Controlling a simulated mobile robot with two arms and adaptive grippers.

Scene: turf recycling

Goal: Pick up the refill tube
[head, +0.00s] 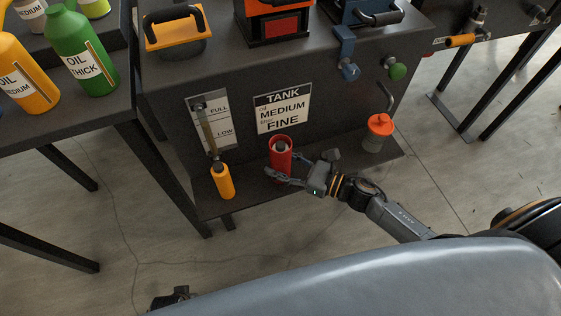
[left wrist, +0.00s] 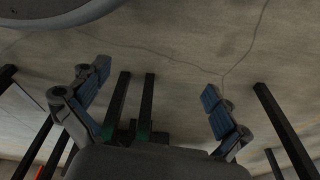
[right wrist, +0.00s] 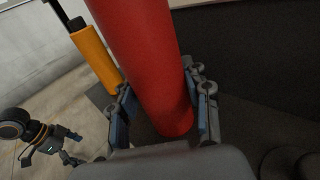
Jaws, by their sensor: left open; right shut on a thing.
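A red tube (head: 280,158), a smooth cylinder with a dark opening at its top, stands on the low shelf under the tank sign. It also shows in the right wrist view (right wrist: 150,60). My right gripper (head: 288,172) is shut on it, with one finger on each side. The tube looks upright, and its base is at or close to the shelf; I cannot tell if it touches. My left gripper (left wrist: 155,100) is open and empty, pointing at the floor. A dark part of it shows at the bottom of the head view (head: 172,297).
An orange cylinder (head: 223,182) with a rod stands left of the red tube on the shelf (head: 240,203). The tank sign (head: 283,107) is behind. Oil bottles (head: 80,55) stand on the left table.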

